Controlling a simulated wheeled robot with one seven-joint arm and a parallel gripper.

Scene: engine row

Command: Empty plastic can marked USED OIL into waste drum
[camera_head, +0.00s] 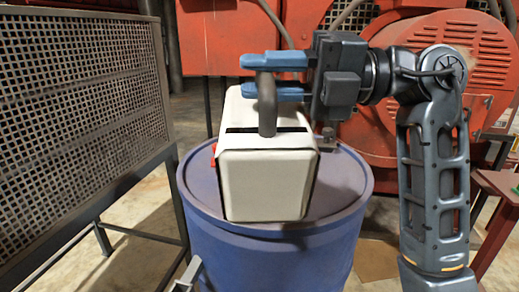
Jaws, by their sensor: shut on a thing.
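A cream-white plastic can (266,185) is over the top of the blue waste drum (270,262) in the head view. Its thick dark handle (267,112) stands up toward my gripper. No lettering can be read on the side facing me. My gripper (262,77) comes from the right, with its blue fingers shut around the upper handle. I cannot tell whether the can touches the drum lid or hangs just above it. The can hides the middle of the lid and any opening there. A small red part (213,155) shows at the can's left side.
A perforated metal screen (85,110) on a dark frame stands close on the left. Red machinery (215,40) and a round red housing (485,55) stand behind the drum. A red-brown bench (500,186) is at the right edge. Bare floor shows at lower left.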

